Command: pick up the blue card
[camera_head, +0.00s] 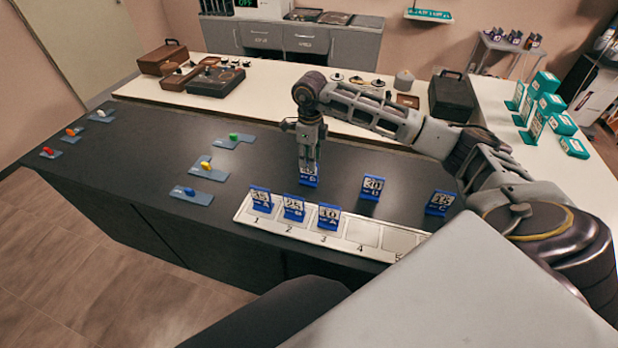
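Three blue cards, a left one (261,198), a middle one (294,207) and a right one (328,217), stand in the white numbered tray (283,228), at slots 1, 2 and 3. My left gripper is out of view.
The tray's slots right of 3 look empty. Blue-grey plates with coloured pieces, such as one with a blue piece (191,195), lie on the table's left. My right arm spans the right side. A white counter (280,85) stands behind with wooden boxes.

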